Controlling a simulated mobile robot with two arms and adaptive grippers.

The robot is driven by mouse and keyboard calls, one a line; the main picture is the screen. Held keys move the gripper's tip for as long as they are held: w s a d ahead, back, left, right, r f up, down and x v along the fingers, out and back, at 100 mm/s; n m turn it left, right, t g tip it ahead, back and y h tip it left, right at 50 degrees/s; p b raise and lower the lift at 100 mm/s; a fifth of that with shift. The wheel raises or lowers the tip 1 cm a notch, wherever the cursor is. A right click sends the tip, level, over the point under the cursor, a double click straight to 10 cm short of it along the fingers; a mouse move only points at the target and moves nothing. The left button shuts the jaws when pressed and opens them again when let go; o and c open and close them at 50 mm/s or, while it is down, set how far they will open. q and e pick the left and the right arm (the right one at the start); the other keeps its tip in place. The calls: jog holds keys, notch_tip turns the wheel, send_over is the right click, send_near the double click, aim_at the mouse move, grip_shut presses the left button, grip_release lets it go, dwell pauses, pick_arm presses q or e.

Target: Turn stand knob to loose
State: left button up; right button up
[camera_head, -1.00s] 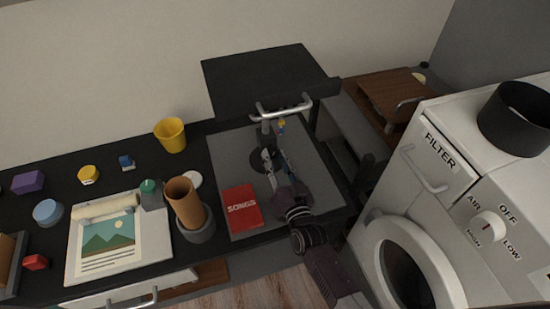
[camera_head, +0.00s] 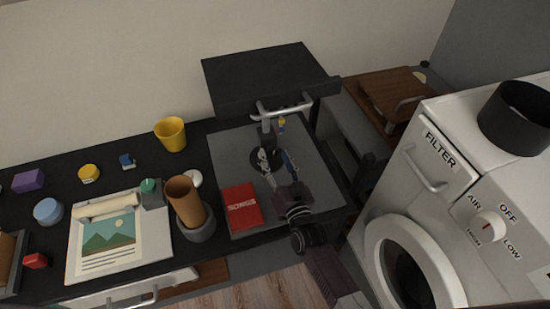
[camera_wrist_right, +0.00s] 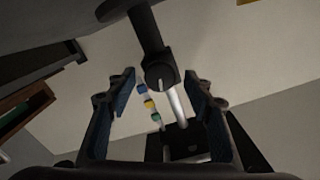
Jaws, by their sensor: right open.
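The stand has a dark round base (camera_head: 257,164) on the grey mat, with a black upper part (camera_head: 266,128) above it. In the right wrist view, a dark round knob (camera_wrist_right: 160,73) with a pale line mark sits under a thick black arm of the stand. My right gripper (camera_head: 276,154) is at the stand in the head view, reaching from the front. In the wrist view its open fingers (camera_wrist_right: 160,82) stand on either side of the knob, with gaps at both sides. Nothing is held. The knob's markings are not readable. My left gripper is not in view.
A red book (camera_head: 242,207) lies left of my right arm. A cup with a brown tube (camera_head: 187,199), a yellow cup (camera_head: 171,133) and a white appliance (camera_head: 429,180) flank the area.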

jog(key=v, duration=1.2)
